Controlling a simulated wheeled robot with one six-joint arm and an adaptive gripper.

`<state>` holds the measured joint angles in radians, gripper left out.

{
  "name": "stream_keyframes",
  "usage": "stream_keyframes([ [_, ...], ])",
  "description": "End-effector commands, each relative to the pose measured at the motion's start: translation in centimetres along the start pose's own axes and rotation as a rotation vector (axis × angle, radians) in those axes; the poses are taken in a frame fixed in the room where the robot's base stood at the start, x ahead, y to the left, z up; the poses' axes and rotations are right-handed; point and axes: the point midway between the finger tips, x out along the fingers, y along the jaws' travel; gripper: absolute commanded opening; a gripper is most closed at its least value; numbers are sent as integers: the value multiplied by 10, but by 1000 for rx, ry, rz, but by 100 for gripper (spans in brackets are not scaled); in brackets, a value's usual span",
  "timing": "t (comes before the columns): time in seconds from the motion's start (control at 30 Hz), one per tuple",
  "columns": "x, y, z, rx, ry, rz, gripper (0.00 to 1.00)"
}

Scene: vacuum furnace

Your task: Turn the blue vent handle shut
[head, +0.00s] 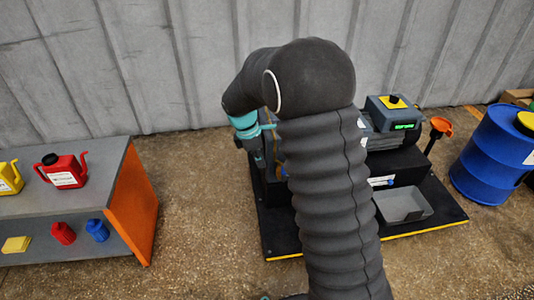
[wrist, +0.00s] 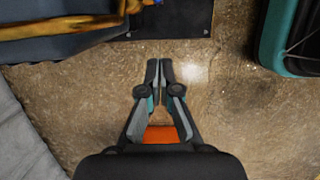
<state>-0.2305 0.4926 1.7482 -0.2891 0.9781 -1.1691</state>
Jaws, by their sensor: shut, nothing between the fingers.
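My gripper (wrist: 160,65) is shut and empty, with its fingertips together over the bare brown floor in the wrist view. The dark machine (head: 410,165) stands on a black base plate (head: 430,223). I cannot make out the blue vent handle for certain in either view; a small blue spot (head: 392,182) shows on the machine's front, but its shape is too small to tell.
An orange-sided bench (head: 140,205) with red and yellow cans stands at left. A blue drum (head: 490,155) stands at right. A yellow pipe (wrist: 60,28) and a teal-edged dark object (wrist: 268,50) flank the wrist view.

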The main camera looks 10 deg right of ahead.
Motion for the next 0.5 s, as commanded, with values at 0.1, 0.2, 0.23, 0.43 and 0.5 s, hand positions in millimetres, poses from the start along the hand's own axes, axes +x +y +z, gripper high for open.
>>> stream_keyframes([
  [0.1, 26, 0, -2, -1, 0, -2, 0],
  [0.2, 44, -1, -2, -1, 0, -2, 0],
  [0.23, 48, -1, -1, -1, 0, -2, 0],
  [0.43, 50, 0, 28, 1, 1, 1, 0],
  [0.5, 51, 0, 33, 1, 1, 1, 0],
])
